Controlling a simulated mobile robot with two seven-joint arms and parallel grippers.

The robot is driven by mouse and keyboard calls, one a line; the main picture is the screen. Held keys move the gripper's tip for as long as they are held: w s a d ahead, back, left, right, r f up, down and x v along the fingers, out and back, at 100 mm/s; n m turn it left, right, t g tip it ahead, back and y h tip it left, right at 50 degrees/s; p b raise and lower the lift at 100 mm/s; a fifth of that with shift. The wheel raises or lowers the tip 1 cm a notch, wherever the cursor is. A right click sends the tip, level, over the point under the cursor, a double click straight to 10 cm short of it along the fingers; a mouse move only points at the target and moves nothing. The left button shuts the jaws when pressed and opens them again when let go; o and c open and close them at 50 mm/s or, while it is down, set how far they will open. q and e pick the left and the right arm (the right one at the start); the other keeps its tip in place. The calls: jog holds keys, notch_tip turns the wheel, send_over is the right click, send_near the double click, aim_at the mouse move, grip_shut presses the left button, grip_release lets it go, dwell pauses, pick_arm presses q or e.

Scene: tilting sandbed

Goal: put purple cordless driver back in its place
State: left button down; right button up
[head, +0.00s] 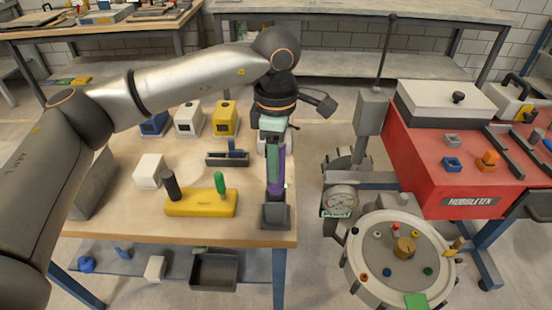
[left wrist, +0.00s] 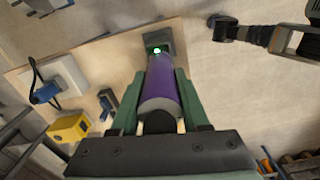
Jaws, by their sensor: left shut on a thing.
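The purple cordless driver (head: 280,164) is upright near the right front edge of the wooden bench. My left gripper (head: 273,180) is shut on it from above, with green fingers on both sides. In the left wrist view the driver (left wrist: 163,84) lies between the two fingers (left wrist: 160,92), and a green light shows at its far end. A dark grey block-like holder (head: 275,217) stands on the bench directly below the driver. The holder (left wrist: 158,39) is also at the driver's far end in the left wrist view. I cannot tell whether the driver is inside it or just above.
A yellow base (head: 201,204) with a black and a green handle stands left of the holder. A dark tray (head: 227,160), a white block (head: 149,171) and blue, white and yellow boxes (head: 225,119) are farther back. A red machine (head: 440,165) and round drum (head: 395,285) stand right of the bench.

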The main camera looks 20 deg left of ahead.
pick_arm(q)
jog(key=shift+f+b, duration=0.65)
jog(key=shift+f, duration=0.2)
grip_release()
jog(key=shift+f, duration=0.1)
dwell(0.4)
jog(key=shift+r+p, duration=2.75)
jog(key=shift+r, duration=1.35)
